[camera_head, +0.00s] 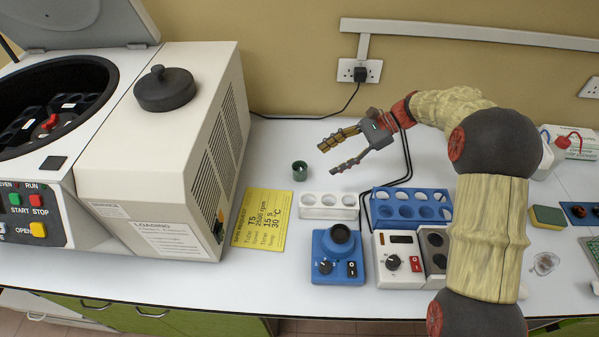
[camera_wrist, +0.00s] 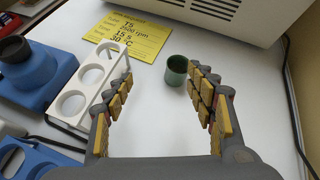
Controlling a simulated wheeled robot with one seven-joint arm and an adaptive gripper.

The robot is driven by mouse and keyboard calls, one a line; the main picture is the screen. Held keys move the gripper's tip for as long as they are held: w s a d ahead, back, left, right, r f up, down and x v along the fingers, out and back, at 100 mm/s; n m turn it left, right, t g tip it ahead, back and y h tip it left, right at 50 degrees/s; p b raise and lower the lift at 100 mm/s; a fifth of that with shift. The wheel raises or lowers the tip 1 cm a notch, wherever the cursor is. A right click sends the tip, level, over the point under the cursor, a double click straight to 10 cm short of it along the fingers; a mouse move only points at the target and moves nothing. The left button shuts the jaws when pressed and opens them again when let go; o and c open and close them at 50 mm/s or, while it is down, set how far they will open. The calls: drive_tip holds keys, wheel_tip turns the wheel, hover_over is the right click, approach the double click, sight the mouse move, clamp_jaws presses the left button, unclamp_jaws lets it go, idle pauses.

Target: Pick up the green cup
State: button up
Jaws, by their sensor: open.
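The green cup (camera_head: 299,171) is small, dark green and stands upright on the white table, to the right of the centrifuge. It also shows in the wrist view (camera_wrist: 176,71), ahead of my gripper and close to the right finger's tip. My gripper (camera_head: 329,158) is open and empty, its fingers pointing left towards the cup. In the wrist view my gripper (camera_wrist: 160,86) has its two yellow-padded fingers spread wide. The cup lies near the level of the fingertips there; I cannot tell whether the right finger touches it.
A white rack (camera_head: 329,213) and a blue rack (camera_head: 411,222) stand in front of my gripper. A yellow card (camera_head: 262,219) lies beside the centrifuge (camera_head: 190,150). A blue mixer (camera_head: 337,268) stands nearer the front edge. The table around the cup is clear.

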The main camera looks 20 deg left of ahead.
drive_tip(key=m+g+y, duration=0.1)
drive_tip(key=y, duration=0.1)
approach(299, 169)
drive_tip(key=s, duration=0.1)
drive_tip(key=s+r, duration=0.1)
drive_tip(key=shift+s+a, duration=0.35)
drive_tip(key=shift+a, duration=0.05)
drive_tip(key=shift+x, duration=1.2)
drive_tip(key=b+x, duration=0.1)
drive_tip(key=x, duration=0.1)
drive_tip(key=b+x, duration=0.2)
drive_tip(key=x, duration=0.1)
drive_tip(key=shift+s+a+r, duration=0.1)
drive_tip(key=shift+a, duration=0.2)
drive_tip(key=shift+c, duration=0.7)
drive_tip(key=c, duration=1.1)
